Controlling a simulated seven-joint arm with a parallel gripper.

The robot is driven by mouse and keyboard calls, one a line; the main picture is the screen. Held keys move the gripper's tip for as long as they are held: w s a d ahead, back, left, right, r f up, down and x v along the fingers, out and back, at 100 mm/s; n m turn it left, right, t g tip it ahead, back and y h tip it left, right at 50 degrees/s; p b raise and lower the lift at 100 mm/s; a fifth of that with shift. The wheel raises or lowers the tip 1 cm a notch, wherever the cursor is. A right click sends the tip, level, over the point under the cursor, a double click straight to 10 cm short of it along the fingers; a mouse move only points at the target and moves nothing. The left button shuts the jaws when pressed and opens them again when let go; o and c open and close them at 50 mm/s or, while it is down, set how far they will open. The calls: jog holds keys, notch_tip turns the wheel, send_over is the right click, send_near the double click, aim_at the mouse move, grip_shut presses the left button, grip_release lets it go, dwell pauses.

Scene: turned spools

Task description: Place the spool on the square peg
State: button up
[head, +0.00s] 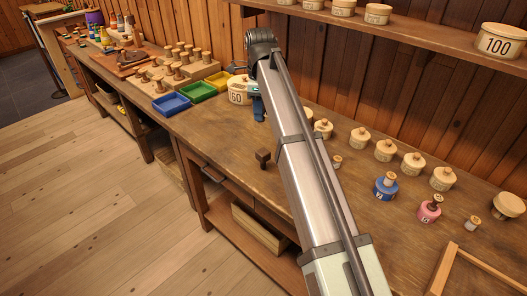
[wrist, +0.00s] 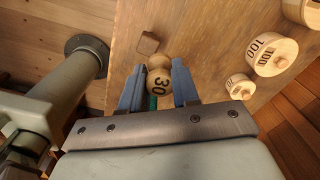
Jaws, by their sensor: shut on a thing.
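A pale wooden spool (wrist: 160,79) marked 30 sits between the blue fingers of my gripper (wrist: 159,68) in the wrist view. My gripper is shut on it. My gripper (head: 258,108) is mostly hidden behind my arm there, with only some blue showing. The held spool cannot be made out in the head view.
A round piece marked 60 (head: 239,91) stands near the gripper. Blue (head: 171,104), green (head: 198,92) and yellow trays lie left of it. Several knobbed round pieces stand right of my arm, with a blue one (head: 386,186) and a pink one (head: 429,210). Bench around the peg is clear.

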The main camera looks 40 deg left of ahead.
aim_at(263, 152)
jog(key=shift+m, duration=0.3)
jog(key=shift+s+d+f, duration=0.3)
jog(key=shift+d+f, duration=0.15)
jog(key=shift+f, duration=1.2)
jog(key=shift+s+d+f, duration=0.25)
jog(key=shift+d+f, duration=0.15)
jog(key=shift+f, duration=1.3)
jog(key=shift+s+d+f, duration=0.3)
jog(key=shift+d+f, duration=0.15)
jog(key=shift+f, duration=1.2)
jog(key=shift+f, duration=0.15)
jog(key=o, duration=1)
notch_tip(263, 152, up, 12)
jog(key=shift+r, duration=0.15)
